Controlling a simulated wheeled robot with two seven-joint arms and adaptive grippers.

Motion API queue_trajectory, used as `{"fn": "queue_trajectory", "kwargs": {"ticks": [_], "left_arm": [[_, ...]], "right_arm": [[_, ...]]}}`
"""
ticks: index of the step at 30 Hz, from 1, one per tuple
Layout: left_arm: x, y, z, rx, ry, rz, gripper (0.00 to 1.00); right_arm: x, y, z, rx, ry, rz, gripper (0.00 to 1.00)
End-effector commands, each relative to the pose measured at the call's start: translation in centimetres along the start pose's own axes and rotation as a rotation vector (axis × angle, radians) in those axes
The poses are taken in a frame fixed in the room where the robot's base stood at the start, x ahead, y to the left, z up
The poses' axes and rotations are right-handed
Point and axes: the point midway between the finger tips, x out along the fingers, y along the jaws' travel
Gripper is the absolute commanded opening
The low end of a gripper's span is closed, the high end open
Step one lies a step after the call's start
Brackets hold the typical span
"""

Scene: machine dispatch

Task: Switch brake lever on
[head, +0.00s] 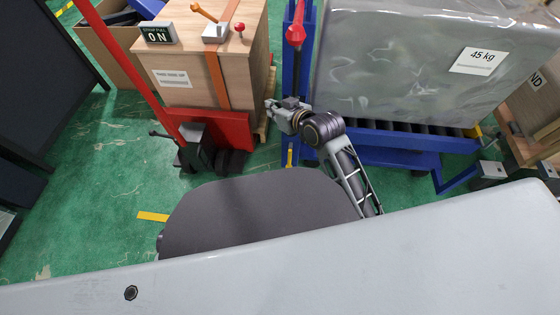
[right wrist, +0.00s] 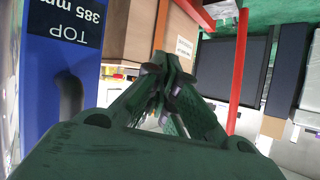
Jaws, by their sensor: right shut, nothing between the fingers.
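A small grey lever box (head: 215,33) sits on the wooden crate at the top. It carries an orange-handled lever (head: 203,12) tilted up to the left and a red ball knob (head: 240,27). A dark sign (head: 158,33) beside it reads "ON" in its lower line. A red-topped handle (head: 296,33) stands on a blue post right of the crate. Which of these is the brake lever I cannot tell. My right gripper (head: 270,107) is shut and empty, below the crate's right side, apart from the levers. Its closed fingers show in the right wrist view (right wrist: 168,68). My left gripper is out of view.
The wooden crate (head: 185,60) rests by a red pallet truck (head: 220,130). A wrapped 45 kg load (head: 400,80) sits on a blue roller frame (head: 390,150) to the right. A blue panel (right wrist: 55,80) is close at left in the wrist view. Green floor (head: 90,200) is clear at left.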

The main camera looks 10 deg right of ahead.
Motion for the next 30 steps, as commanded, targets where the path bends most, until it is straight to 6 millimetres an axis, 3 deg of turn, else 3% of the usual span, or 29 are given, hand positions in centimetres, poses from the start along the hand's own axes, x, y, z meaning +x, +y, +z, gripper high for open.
{"fn": "queue_trajectory", "kwargs": {"ticks": [12, 30], "left_arm": [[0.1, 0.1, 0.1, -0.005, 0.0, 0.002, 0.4], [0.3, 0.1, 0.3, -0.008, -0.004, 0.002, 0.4]], "right_arm": [[1.6, -2.2, -5.8, -0.06, 0.077, -0.037, 0.0], [4.4, -6.4, -11.9, -0.155, 0.134, -0.099, 0.0]]}}
